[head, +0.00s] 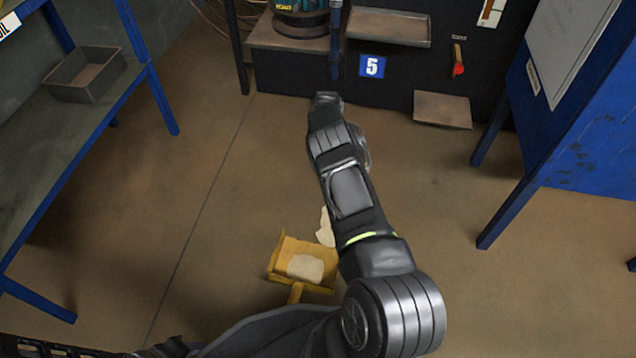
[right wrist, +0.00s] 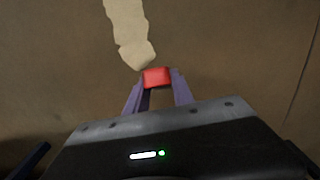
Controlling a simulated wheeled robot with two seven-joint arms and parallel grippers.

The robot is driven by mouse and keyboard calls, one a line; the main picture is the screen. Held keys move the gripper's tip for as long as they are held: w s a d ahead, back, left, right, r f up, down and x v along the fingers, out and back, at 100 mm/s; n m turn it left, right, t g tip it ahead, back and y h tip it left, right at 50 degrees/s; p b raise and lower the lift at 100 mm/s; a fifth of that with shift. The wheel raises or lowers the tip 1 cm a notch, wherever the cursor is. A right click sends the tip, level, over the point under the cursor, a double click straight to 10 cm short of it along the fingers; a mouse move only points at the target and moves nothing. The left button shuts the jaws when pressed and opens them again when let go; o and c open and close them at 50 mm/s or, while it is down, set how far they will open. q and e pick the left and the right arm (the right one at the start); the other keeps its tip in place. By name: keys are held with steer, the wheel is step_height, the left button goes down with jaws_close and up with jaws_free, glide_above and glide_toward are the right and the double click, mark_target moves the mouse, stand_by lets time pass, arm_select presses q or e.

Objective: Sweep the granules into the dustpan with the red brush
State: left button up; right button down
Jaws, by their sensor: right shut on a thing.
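The yellow dustpan (head: 275,262) lies on the floor in the head view. A pale patch of granules (head: 305,268) is inside it, and its handle runs down behind a dark arm link. More granules (head: 325,228) lie at its upper right edge, partly covered by my right arm. My right gripper (right wrist: 156,84) is shut on the red brush (right wrist: 156,77); only a small red part shows between the fingers. In the right wrist view a pale strip of granules (right wrist: 127,25) runs down to just above the brush. My left gripper does not show.
A blue-legged bench (head: 60,160) with a grey tray (head: 85,74) stands at the left. A dark machine (head: 300,72) is at the back and a blue cabinet (head: 590,140) at the right. Open brown floor (head: 215,190) lies between them.

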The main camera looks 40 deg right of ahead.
steer(key=shift+d+r, duration=0.15)
steer(key=shift+r, duration=0.05)
steer(key=shift+f, duration=0.15)
steer(key=shift+f+b, duration=1.15)
steer(key=shift+f, duration=0.7)
steer(key=shift+w+r, duration=0.1)
steer(key=shift+f, duration=0.3)
